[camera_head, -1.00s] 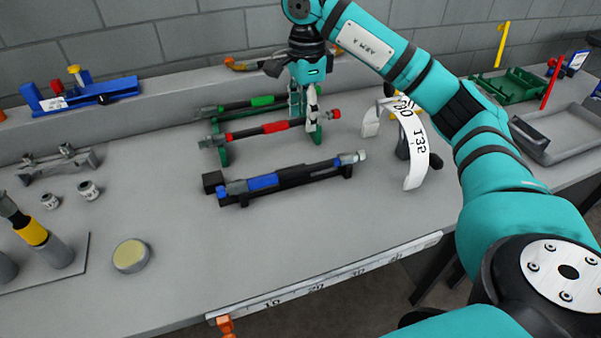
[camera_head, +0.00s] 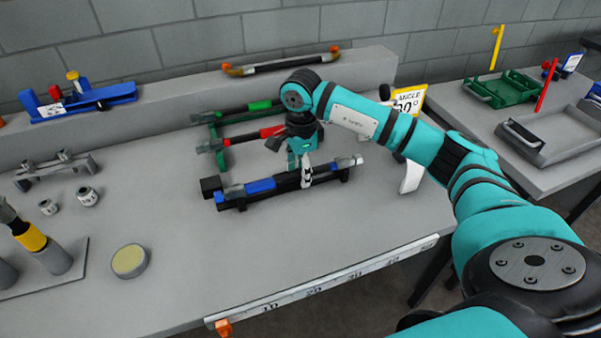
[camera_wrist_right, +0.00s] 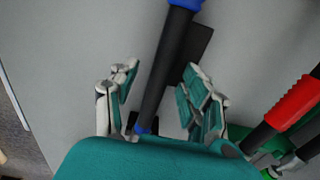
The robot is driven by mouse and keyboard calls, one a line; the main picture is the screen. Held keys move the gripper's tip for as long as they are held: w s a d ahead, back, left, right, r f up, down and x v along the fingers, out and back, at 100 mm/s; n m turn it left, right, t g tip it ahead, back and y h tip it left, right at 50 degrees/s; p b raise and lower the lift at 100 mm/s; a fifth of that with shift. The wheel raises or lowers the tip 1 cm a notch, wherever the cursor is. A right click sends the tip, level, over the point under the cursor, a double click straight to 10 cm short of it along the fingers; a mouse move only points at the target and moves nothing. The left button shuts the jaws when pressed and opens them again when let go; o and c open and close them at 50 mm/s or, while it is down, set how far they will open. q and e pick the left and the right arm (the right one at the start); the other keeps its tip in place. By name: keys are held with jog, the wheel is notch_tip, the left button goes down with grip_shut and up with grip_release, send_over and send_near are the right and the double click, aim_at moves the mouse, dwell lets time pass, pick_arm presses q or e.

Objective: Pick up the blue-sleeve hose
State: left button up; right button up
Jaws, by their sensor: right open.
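The blue-sleeve hose (camera_head: 261,186) lies across a low black rack in the middle of the bench, with a grey fitting at its right end. My right gripper (camera_head: 305,178) is over the right half of this hose, with its fingers pointing down. In the right wrist view my right gripper (camera_wrist_right: 160,88) is open, and the black part of the hose (camera_wrist_right: 166,70) runs between the two fingers, apparently not squeezed. The blue sleeve (camera_wrist_right: 184,3) shows at the top edge there. I cannot see my left gripper.
A red-sleeve hose (camera_head: 268,131) and a green-sleeve hose (camera_head: 260,105) lie on green stands just behind. A yellow angle sign (camera_head: 408,98) and a white curved piece (camera_head: 411,177) stand to the right.

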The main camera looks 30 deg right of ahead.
jog(key=shift+f, duration=0.25)
grip_shut()
jog(key=shift+r, duration=0.1)
